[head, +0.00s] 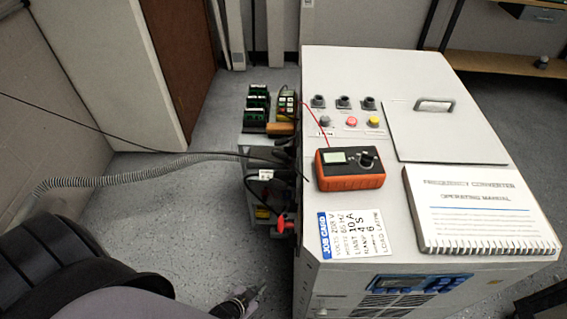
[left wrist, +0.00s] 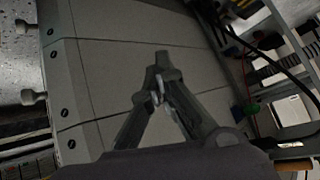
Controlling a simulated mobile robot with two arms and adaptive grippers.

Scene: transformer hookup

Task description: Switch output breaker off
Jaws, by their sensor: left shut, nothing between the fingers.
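The frequency converter cabinet (head: 390,75) is a large pale box filling the right of the head view. No part that I can surely tell as the output breaker shows. A red knob-like part (head: 285,223) sits at the cabinet's left edge. A blue panel (head: 420,282) is on its front face. My left gripper (head: 248,296) is low in the head view, left of the cabinet and apart from the red part. In the left wrist view its fingers (left wrist: 162,75) meet at the tips, empty, before a pale panelled surface. My right gripper is not in view.
On the cabinet top are an orange meter (head: 348,168), a job card (head: 352,233), a spiral-bound manual (head: 475,210) and several buttons. Equipment with green modules (head: 257,105) stands left of it. A grey hose (head: 110,175) and a dark cable cross the left side above open floor.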

